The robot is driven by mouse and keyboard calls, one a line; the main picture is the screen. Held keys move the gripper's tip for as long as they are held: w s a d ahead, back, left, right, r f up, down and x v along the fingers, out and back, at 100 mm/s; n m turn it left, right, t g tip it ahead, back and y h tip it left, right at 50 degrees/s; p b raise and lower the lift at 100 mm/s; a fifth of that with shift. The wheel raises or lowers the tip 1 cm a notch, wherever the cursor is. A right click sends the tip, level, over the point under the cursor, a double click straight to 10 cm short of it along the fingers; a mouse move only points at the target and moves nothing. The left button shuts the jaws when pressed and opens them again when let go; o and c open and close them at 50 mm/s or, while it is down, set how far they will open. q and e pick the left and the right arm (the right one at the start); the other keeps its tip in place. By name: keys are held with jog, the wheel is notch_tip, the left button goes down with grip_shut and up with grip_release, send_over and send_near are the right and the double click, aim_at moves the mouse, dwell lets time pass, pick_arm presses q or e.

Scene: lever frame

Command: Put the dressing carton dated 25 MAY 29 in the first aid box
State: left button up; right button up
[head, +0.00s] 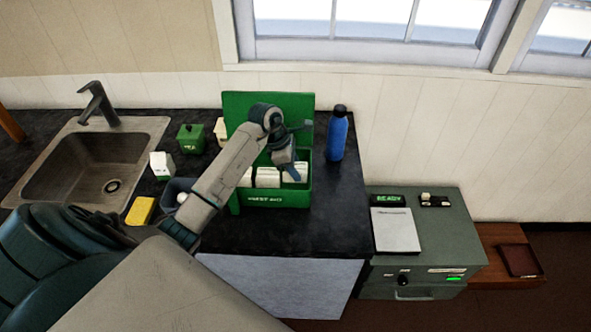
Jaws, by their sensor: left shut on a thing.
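The green first aid box (277,199) stands on the dark counter with its lid (301,101) raised at the back. Several white cartons with dark bands, such as this white carton (267,178), are inside it. No date can be read at this size. My left gripper (294,174) points down into the right part of the box, shut on a white carton there. The gripper and arm hide part of this carton and of the box's inside and left side. My right gripper is not in view.
A blue bottle (337,137) stands right of the box. Left of it are a green tea tin (190,139), a white and green carton (161,166), a yellow sponge (140,211) and the sink (82,165). A grey-green cabinet (468,238) with a notepad (396,231) stands right of the counter.

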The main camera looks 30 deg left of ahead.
pick_arm(q)
jog(key=f, duration=0.3)
jog(key=shift+w+p, duration=0.2)
jog(key=shift+p, duration=0.2)
jog(key=shift+s+f+b, duration=0.1)
jog(key=shift+b, duration=0.2)
jog(key=o, duration=1)
jog(key=shift+o, duration=0.2)
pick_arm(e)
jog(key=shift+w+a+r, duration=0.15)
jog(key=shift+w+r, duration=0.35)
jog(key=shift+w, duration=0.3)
